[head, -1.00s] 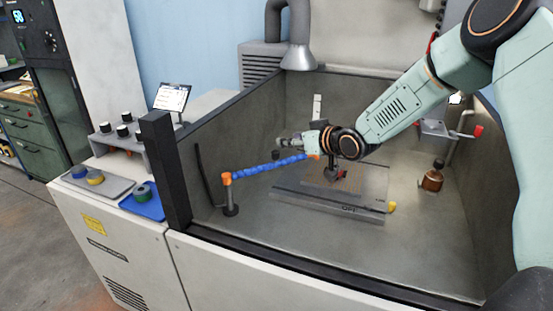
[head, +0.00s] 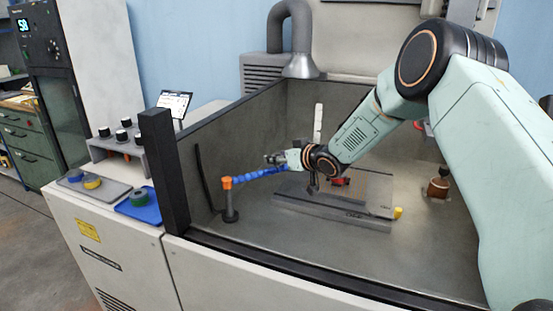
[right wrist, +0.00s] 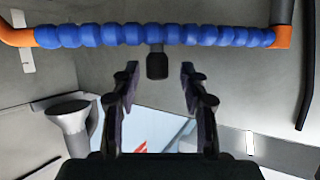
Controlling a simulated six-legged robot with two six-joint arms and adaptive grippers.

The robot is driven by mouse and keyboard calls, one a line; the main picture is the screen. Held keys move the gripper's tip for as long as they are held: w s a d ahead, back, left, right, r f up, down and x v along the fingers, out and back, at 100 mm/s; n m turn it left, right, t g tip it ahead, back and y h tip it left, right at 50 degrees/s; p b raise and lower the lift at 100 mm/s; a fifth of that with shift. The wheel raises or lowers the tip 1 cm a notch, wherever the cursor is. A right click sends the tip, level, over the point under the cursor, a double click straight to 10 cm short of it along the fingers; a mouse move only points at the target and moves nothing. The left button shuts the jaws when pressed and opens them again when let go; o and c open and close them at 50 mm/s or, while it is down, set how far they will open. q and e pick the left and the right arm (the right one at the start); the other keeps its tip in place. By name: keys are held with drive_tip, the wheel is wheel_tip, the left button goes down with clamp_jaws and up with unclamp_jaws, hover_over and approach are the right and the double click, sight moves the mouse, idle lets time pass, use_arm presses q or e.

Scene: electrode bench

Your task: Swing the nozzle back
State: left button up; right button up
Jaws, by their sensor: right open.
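The nozzle is a blue segmented hose (head: 258,174) with orange ends, on a dark upright post (head: 231,205) at the left of the tank. In the head view it reaches right toward the plate, and my arm hides its far end. My right gripper (head: 272,158) is above and close to the hose in that view. In the right wrist view the hose (right wrist: 150,35) runs across the top, with an orange tip at the left and an orange joint at the right. The open right gripper (right wrist: 158,78) points at it, with no hose between its fingers. My left gripper is not in view.
A grey work plate (head: 335,215) lies in the walled tank, with a red part (head: 341,181) on it and a yellow piece (head: 398,212) at its corner. A copper-coloured pot (head: 438,187) stands to the right. An exhaust cone (head: 301,66) hangs behind. The tank's front floor is clear.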

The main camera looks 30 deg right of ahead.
drive_tip(key=shift+w+d+f, duration=0.15)
drive_tip(key=shift+w+f, duration=0.25)
drive_tip(key=shift+w, duration=0.4)
drive_tip(key=shift+s+a+r, duration=0.15)
drive_tip(key=shift+s+a, duration=0.05)
drive_tip(key=c, duration=0.3)
drive_tip(key=shift+d, duration=0.15)
drive_tip(key=c, duration=0.3)
clamp_jaws()
